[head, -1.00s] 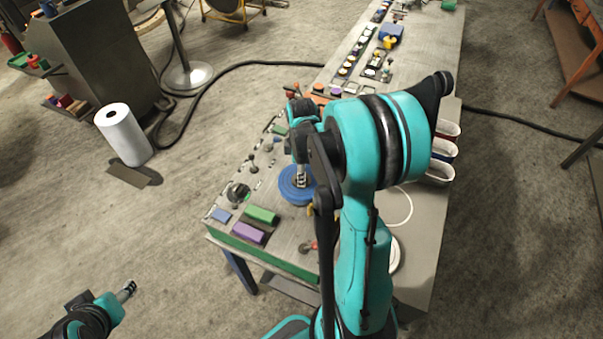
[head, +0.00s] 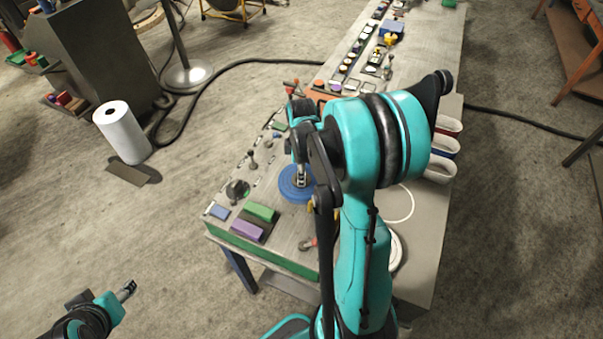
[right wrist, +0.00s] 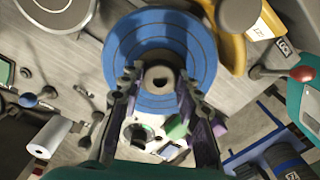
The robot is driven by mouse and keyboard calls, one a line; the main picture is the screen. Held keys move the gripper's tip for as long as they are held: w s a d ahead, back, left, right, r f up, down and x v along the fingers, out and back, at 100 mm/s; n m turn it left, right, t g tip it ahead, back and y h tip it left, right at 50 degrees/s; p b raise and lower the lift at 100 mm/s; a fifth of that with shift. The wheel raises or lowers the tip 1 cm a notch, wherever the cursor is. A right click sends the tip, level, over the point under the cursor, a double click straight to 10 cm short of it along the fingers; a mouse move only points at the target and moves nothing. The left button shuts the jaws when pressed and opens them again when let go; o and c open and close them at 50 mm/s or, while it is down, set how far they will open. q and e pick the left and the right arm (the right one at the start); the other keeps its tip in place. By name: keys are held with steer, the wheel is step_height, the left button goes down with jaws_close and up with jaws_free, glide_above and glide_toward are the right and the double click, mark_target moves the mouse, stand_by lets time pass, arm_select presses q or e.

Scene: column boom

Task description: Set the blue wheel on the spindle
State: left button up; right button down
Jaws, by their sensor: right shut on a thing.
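The blue wheel (head: 291,190) is a flat disc with ringed grooves, below my right arm in the head view. In the right wrist view the wheel (right wrist: 120,48) fills the upper middle, with a grey hub with a hole (right wrist: 160,80) at its centre. My right gripper (right wrist: 159,88) is shut on this hub, one finger on each side. It also shows at the wheel in the head view (head: 301,177). I cannot make out the spindle for certain, nor any gap under the wheel. My left gripper (head: 128,289) is far from the bench at the lower left; its fingers are too small to judge.
The bench (head: 275,245) carries a green block (head: 261,212), a purple block (head: 247,229), a dark round fixture (head: 237,190) and small upright levers (head: 252,160) near the wheel. Pale bins (head: 441,146) line its right edge. A white roll (head: 122,132) stands on the floor.

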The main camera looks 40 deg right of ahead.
steer(key=shift+f, duration=0.15)
steer(key=c, duration=0.6)
jaws_free()
steer(key=shift+r+p, duration=2.5)
steer(key=shift+r, duration=1.35)
steer(key=shift+f, duration=0.1)
